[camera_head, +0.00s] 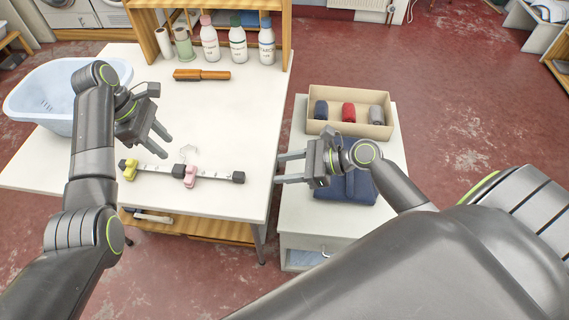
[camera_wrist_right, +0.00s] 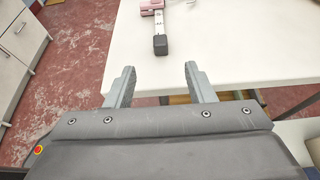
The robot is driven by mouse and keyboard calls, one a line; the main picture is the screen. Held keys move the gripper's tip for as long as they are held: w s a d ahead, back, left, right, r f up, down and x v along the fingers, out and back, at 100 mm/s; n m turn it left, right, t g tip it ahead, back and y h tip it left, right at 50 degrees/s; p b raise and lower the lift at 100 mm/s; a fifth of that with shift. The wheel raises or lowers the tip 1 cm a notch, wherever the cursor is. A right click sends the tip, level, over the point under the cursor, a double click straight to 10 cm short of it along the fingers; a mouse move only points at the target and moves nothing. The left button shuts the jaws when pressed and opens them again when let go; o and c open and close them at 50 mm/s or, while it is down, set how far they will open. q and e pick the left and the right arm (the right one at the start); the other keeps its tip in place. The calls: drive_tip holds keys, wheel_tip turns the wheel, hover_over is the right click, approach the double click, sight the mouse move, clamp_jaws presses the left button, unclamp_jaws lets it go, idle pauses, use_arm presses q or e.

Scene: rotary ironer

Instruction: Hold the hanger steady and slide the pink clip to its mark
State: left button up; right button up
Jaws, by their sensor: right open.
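The hanger (camera_head: 211,176) lies flat on the white table, a grey bar with dark ends, a yellow clip (camera_head: 129,170) at its left and a pink clip (camera_head: 190,176) right of its middle. Its hook (camera_head: 187,152) points to the back. I cannot make out the mark for certain. My left gripper (camera_head: 163,145) is open and empty, above and behind the bar between the clips. My right gripper (camera_head: 279,168) is open and empty, off the bar's right end. In the right wrist view the bar's dark end (camera_wrist_right: 160,45) and the pink clip (camera_wrist_right: 151,7) show beyond my fingers.
A blue basin (camera_head: 40,95) stands at the table's left. On the right, a cabinet holds a cardboard box (camera_head: 320,95) of rolled cloths and folded dark blue cloth (camera_head: 357,187).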

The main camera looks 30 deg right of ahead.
sight(221, 175)
drive_tip(key=x, duration=1.1)
drive_tip(key=r+x, duration=0.1)
drive_tip(key=x, duration=0.5)
drive_tip(key=shift+w+a+f, duration=0.1)
drive_tip(key=shift+w+a, duration=0.15)
drive_tip(key=shift+a, duration=0.05)
clamp_jaws()
